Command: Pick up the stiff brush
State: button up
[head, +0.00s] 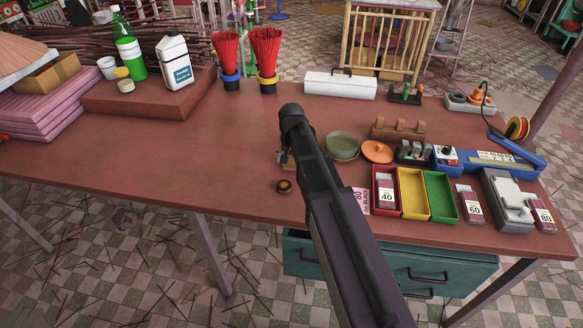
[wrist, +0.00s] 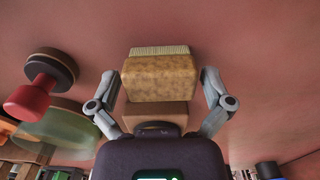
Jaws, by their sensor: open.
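The stiff brush (wrist: 160,78) shows in the wrist view as a tan, mottled block with a row of pale bristles along its top edge. A smooth brown wooden part (wrist: 157,115) shows below it, nearer my palm. My gripper (wrist: 162,84) is open, with one grey finger on each side of the brush. A gap shows between the block and the right finger; the left finger is very close to it, and I cannot tell if it touches. In the head view my arm hides most of the gripper and brush; only a small tan bit shows beside the arm.
A green dish (head: 341,146) and an orange lid (head: 377,151) lie right of my arm. A small dark round piece (head: 283,186) is near the front edge. Red, yellow and green bins (head: 413,211) stand further right. The left middle of the table (head: 180,160) is clear.

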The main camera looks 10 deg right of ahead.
aim_at(292, 159)
jog(key=shift+f, duration=0.3)
dwell(0.4)
jog(key=c, duration=1)
jog(key=shift+c, duration=0.2)
jog(key=shift+r, duration=0.15)
notch_tip(292, 159, up, 3)
jog(key=p, duration=0.3)
jog(key=shift+r, duration=0.2)
jog(key=s, duration=0.5)
jog(key=s+r+p, duration=0.1)
jog(key=s, duration=0.4)
jog(key=s+d, duration=0.1)
jog(key=s, duration=0.5)
jog(key=shift+r+p, duration=0.2)
jog(key=shift+p, duration=0.2)
